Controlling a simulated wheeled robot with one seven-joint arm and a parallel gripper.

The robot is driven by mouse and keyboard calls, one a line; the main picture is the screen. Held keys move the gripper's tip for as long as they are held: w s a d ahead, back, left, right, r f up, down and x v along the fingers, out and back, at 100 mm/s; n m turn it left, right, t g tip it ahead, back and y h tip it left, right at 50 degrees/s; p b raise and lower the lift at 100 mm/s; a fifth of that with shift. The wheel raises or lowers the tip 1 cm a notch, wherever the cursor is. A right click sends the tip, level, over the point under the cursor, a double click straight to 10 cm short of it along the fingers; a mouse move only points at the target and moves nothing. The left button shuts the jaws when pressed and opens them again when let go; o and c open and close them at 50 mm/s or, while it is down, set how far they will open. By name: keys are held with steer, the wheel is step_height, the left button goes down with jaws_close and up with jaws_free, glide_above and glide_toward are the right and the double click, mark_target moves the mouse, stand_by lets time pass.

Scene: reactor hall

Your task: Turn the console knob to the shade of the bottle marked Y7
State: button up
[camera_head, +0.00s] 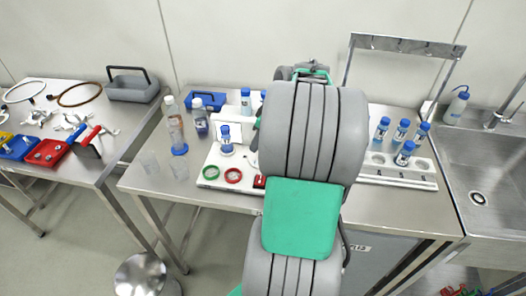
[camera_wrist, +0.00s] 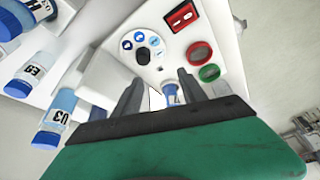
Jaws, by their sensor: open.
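The white console (camera_wrist: 228,50) fills the upper middle of the wrist view. Its black knob (camera_wrist: 143,55) has round blue stickers (camera_wrist: 127,44) of differing shades around it. My gripper (camera_wrist: 160,79) is open, its fingers apart and short of the knob, with nothing held. A blue-capped bottle (camera_wrist: 170,93) shows beyond the gap between the fingers. Bottles marked U3 (camera_wrist: 55,118) and E8 (camera_wrist: 31,74) are at the left. No label reading Y7 is legible. In the head view my arm hides the knob and gripper; a bottle (camera_head: 226,138) stands on the console (camera_head: 212,162).
A red switch (camera_wrist: 181,15), red ring (camera_wrist: 199,53) and green ring (camera_wrist: 209,73) are on the console. A rack (camera_head: 400,181) with several blue-capped bottles (camera_head: 404,153) stands right of my arm. Clear cups (camera_head: 179,167) stand left, a sink (camera_head: 485,150) right.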

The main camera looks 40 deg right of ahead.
steer(key=d+f, duration=0.1)
steer(key=f, duration=0.1)
steer(key=w+f+p, duration=0.1)
steer(key=f, duration=0.2)
steer(key=d+f, duration=0.1)
steer(key=f, duration=0.2)
steer(key=shift+w+d+f, duration=0.15)
steer(key=shift+w+d, duration=0.15)
steer(key=shift+c, duration=0.3)
jaws_close()
